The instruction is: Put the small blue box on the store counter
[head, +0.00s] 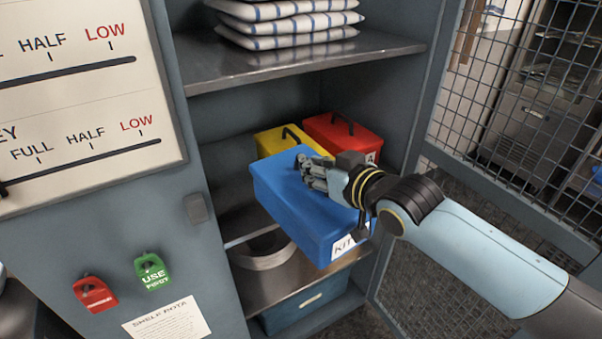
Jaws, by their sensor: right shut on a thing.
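The small blue box (285,208) has a white label reading "KIT" on its near end. It is tilted and juts out from the front of an open cupboard, at the height of the middle shelf space. My right gripper (312,172) comes in from the right and is shut on the box at its top. The gripper hides part of the lid and the handle. My left gripper is not in view. No store counter can be made out in this view.
A yellow box (270,143) and a red box (340,139) stand behind the blue box. Folded striped cloths (290,22) lie on the upper shelf (230,67). A round metal pan (262,252) sits below. A mesh door (480,110) stands open at the right, close to my arm.

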